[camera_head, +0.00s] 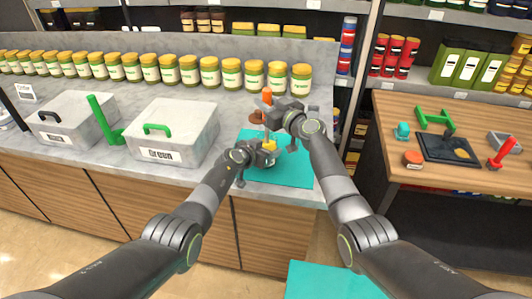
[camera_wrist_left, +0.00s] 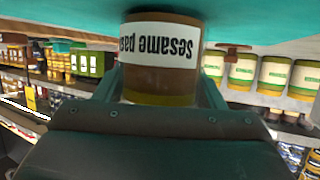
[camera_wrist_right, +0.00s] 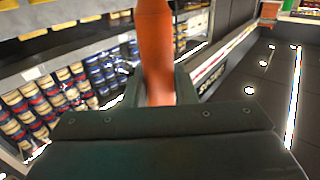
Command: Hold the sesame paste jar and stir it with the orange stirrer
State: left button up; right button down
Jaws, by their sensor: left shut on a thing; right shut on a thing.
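The sesame paste jar (camera_wrist_left: 160,60), brown with a white label, is between the fingers of my left gripper (camera_wrist_left: 160,92) in the left wrist view, on or just above the teal mat. In the head view a small yellow part (camera_head: 270,146) shows at my left gripper (camera_head: 264,152); most of the jar is hidden there. My right gripper (camera_head: 277,117) is shut on the orange stirrer (camera_head: 267,97), whose handle stands roughly upright above the jar area. The handle also fills the middle of the right wrist view (camera_wrist_right: 155,50). Whether the stirrer's lower end is inside the jar cannot be told.
The teal mat (camera_head: 295,172) lies on the grey counter. A brown round thing (camera_head: 255,117) sits close behind the grippers. A wooden table (camera_head: 465,180) is right.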

jog(key=shift+s+a, duration=0.55)
jog(key=shift+a, duration=0.3)
jog(key=shift+v, duration=1.05)
jog(key=shift+w+d, duration=0.6)
jog(key=shift+d, duration=0.25)
jog(key=shift+x, duration=1.05)
